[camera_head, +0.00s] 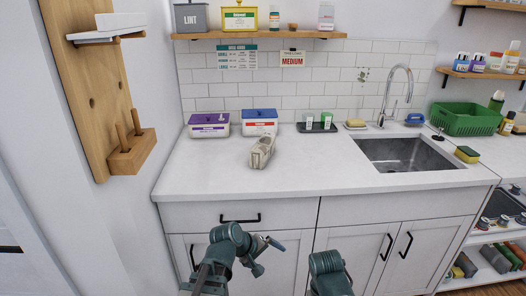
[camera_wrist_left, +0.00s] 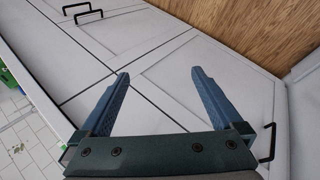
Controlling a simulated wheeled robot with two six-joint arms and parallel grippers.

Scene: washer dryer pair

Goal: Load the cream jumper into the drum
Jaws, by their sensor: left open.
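A small cream-beige bundle (camera_head: 261,152) lies on the white counter, in front of the white box with a blue lid. It may be the cream jumper, but it is too small to tell for sure. No washer, dryer or drum shows in either view. My left gripper (camera_head: 267,257) is in front of the counter's cabinet, below the worktop and apart from the bundle. In the left wrist view the left gripper (camera_wrist_left: 160,74) is open, with nothing between its fingers. Part of my right arm shows at the bottom of the head view, but its gripper is not visible.
The white counter (camera_head: 310,173) has bare room around the bundle. Purple-lidded (camera_head: 209,125) and blue-lidded (camera_head: 260,122) boxes stand behind it. The sink (camera_head: 405,153) and green basket (camera_head: 466,119) are to the right. Cabinet handles (camera_head: 240,219) stick out near my left gripper.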

